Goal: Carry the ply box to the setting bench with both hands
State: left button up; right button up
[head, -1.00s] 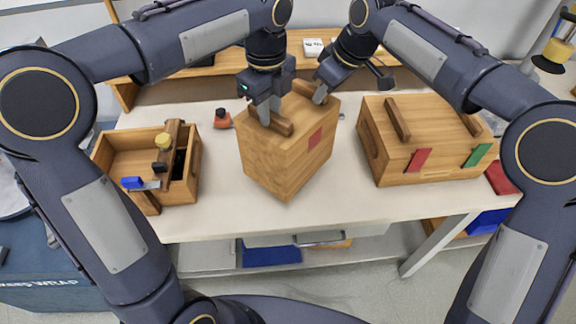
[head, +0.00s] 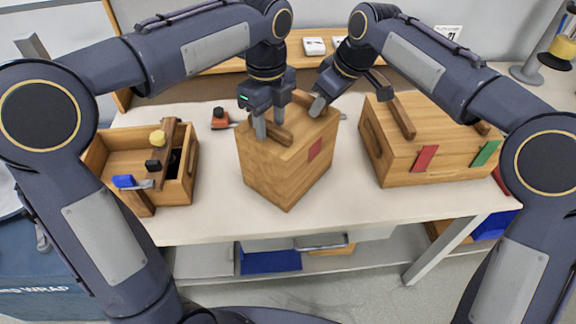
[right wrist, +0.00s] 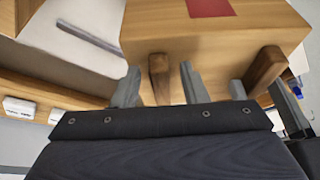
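The ply box (head: 265,172), a tall wooden box with a red patch on one side, stands upright on the pale bench (head: 340,205). My left gripper (head: 269,127) is at its near top handle, with fingers spread on either side of the bar. My right gripper (head: 317,105) is at the far handle, partly hidden by its own arm. In the right wrist view, its fingers (right wrist: 158,82) stand apart around the handle (right wrist: 160,68), with gaps on both sides. The ply box also fills the top of that view (right wrist: 215,38).
An open wooden crate (head: 115,145) with tools stands left. A lidded wooden box (head: 440,163) with red and green tabs stands close right. A small orange item (head: 219,121) lies behind left. A shelf (head: 215,68) runs along the back. The bench front is clear.

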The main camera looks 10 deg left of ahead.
jog(key=shift+r, duration=0.1)
pick_arm(q)
notch_tip(320, 180, up, 12)
pick_arm(e)
jog(key=v, duration=1.2)
dwell(0.3)
